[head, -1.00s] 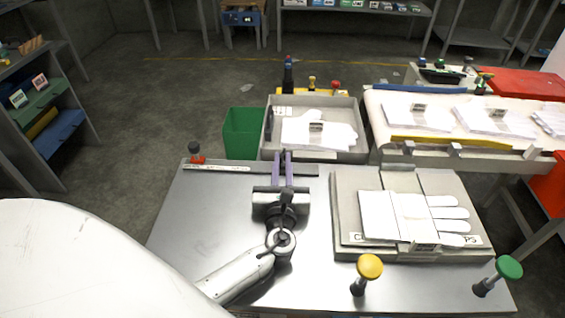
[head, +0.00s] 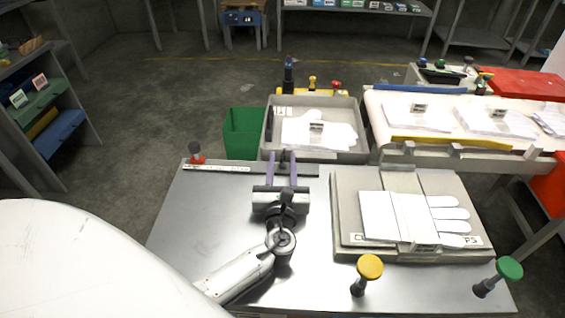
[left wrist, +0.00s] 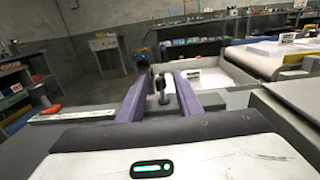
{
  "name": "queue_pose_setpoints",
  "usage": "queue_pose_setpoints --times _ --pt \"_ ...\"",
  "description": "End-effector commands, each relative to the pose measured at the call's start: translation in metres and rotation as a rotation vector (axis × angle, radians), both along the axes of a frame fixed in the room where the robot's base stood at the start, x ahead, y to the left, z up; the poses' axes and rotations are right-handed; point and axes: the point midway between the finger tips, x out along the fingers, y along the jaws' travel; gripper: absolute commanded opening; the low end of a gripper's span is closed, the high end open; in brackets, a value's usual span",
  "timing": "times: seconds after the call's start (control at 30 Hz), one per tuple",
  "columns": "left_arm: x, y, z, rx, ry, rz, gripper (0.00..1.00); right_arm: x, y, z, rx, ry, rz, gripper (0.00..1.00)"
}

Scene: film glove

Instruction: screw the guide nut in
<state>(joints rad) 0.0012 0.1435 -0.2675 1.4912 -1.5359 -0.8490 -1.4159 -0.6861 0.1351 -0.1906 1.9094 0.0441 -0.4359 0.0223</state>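My left gripper (head: 282,157) reaches over the back edge of the metal table, just in front of the grey tray. Its two purple fingers are apart, with a clear gap between them. In the left wrist view the left gripper (left wrist: 161,74) has a small dark, bolt-like part (left wrist: 162,88) between its fingers, probably the guide nut. It looks upright, and I cannot tell whether either finger touches it. In the head view a small dark part (head: 282,157) shows between the fingertips. My right gripper is not in view.
The grey tray (head: 350,157) holds white gloves behind the table edge. A green bin (head: 243,133) stands to its left. A fixture (head: 343,215) with a white glove fills the table's right side. Yellow (head: 370,266) and green (head: 509,267) knobs stand in front.

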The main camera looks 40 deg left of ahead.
Motion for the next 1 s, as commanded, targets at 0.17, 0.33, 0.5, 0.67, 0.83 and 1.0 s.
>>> queue_pose_setpoints --times 0.17,0.33,0.5,0.67,0.83,1.0 --pt "-0.001 -0.001 -0.001 -0.001 0.002 -0.001 0.32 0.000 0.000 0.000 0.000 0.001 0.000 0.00" --pt "-0.015 -0.011 -0.002 -0.002 0.003 -0.003 0.32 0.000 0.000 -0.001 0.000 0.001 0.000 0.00" --pt "-0.043 -0.029 -0.002 -0.004 0.004 -0.002 0.32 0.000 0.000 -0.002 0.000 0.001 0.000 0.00" --pt "-0.068 -0.045 -0.002 -0.003 0.003 0.000 0.32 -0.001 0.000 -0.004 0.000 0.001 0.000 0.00" --pt "-0.083 -0.055 -0.001 0.000 0.002 -0.001 0.32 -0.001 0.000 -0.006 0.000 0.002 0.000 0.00" --pt "-0.086 -0.057 0.000 0.000 0.000 0.000 0.32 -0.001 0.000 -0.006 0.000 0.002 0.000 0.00"
